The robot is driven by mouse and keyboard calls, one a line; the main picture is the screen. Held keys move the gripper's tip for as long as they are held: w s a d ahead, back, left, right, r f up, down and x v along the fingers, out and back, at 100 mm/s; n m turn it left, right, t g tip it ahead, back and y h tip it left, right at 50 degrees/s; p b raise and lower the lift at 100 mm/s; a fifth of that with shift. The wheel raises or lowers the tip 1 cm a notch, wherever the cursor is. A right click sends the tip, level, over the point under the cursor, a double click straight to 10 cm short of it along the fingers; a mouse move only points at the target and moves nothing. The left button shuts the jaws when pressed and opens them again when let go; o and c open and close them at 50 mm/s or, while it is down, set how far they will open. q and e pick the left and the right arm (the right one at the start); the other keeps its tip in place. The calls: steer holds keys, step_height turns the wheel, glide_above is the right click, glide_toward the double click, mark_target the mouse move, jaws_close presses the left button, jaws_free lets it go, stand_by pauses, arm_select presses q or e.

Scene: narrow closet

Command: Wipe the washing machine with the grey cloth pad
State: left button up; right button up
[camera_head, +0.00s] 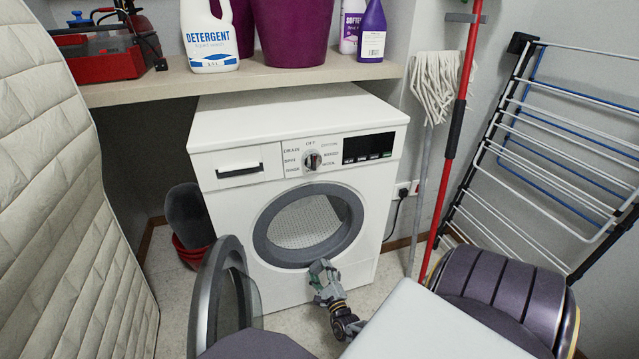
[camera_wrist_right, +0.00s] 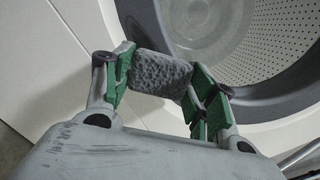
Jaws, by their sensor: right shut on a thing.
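The white washing machine (camera_head: 235,209) stands under a shelf, its round door opening showing a perforated drum; in the right wrist view its white front (camera_wrist_right: 70,55) and grey opening rim (camera_wrist_right: 262,108) fill the background. Its round door (camera_head: 210,290) is swung open to the left. My right gripper (camera_head: 322,270) is at the lower edge of the opening. In the right wrist view the gripper (camera_wrist_right: 162,78) is shut on the grey cloth pad (camera_wrist_right: 160,73), a rough block between its green-padded fingers. I cannot tell whether the pad touches the machine. My left gripper is not in view.
The shelf (camera_head: 140,93) above holds a detergent bottle (camera_head: 210,40), purple tubs (camera_head: 290,30) and a red toolbox (camera_head: 100,60). A mop (camera_head: 435,85), a red pole (camera_head: 460,110) and a drying rack (camera_head: 560,140) stand right. A quilted panel (camera_head: 60,180) borders the left.

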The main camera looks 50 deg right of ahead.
mark_target(298, 268)
steer(key=shift+s+d+r, duration=0.1)
steer(key=shift+s+d, duration=0.3)
steer(key=shift+d, duration=0.45)
steer(key=shift+s+d+r, duration=0.1)
steer(key=shift+s+d, duration=0.3)
steer(key=shift+d, duration=0.45)
steer(key=shift+c, duration=0.2)
steer(key=shift+s+a+f, duration=0.1)
steer(key=shift+a+f, duration=0.05)
steer(key=shift+a, duration=0.1)
steer(key=shift+w+a, duration=0.5)
steer(key=shift+a, duration=0.25)
steer(key=shift+w+a, duration=0.45)
steer(key=shift+a, duration=0.3)
steer(key=shift+w+a, duration=0.5)
steer(key=shift+a, duration=0.3)
steer(key=shift+w+a, duration=0.45)
steer(key=shift+a, duration=0.3)
steer(key=shift+a, duration=0.1)
steer(key=shift+w+a, duration=0.4)
steer(key=shift+a, duration=0.35)
steer(key=shift+w+a, duration=0.35)
steer(key=shift+a, duration=0.4)
